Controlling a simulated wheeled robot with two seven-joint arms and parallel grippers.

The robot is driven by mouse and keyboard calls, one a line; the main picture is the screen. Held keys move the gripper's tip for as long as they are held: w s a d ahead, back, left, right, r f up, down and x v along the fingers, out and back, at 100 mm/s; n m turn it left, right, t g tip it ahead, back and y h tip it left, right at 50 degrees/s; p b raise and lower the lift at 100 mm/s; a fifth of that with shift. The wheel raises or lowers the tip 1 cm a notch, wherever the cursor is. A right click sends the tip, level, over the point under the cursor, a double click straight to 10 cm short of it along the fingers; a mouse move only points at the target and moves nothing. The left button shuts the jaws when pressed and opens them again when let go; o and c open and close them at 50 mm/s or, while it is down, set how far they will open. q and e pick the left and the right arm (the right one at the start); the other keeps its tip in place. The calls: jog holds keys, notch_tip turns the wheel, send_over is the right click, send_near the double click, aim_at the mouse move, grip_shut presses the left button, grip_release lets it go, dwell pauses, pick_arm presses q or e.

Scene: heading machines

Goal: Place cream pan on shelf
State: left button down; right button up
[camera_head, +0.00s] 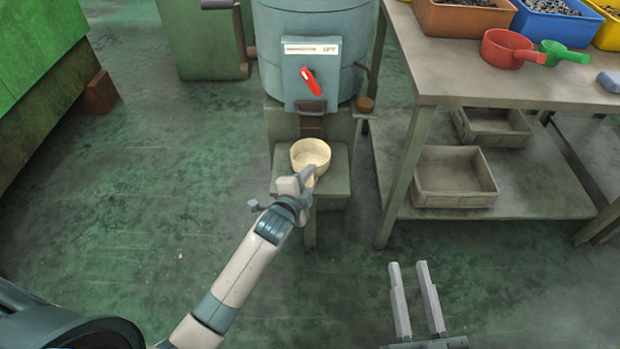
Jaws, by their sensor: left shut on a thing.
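The cream pan (311,153) is a round, shallow pan at the shelf (338,187), a small grey-green ledge below the blue drum machine. Its opening faces up. My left gripper (304,181) is at the pan's near side and shut on it, with the handle mostly hidden by the fingers. I cannot tell whether the pan's bottom touches the shelf. My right gripper (415,284) is at the bottom right, its two fingers apart and empty, over the floor.
The blue drum machine (268,58) with a red lever (309,80) stands behind the pan. A table (440,75) at right holds a red pan (505,50), a green pan (560,52) and bins. Grey trays (450,199) sit on its lower shelf. The green floor at left is clear.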

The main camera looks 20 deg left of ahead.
jog(key=shift+r, duration=0.15)
pick_arm(q)
jog(key=shift+f, duration=0.15)
jog(key=c, duration=1.6)
grip_release()
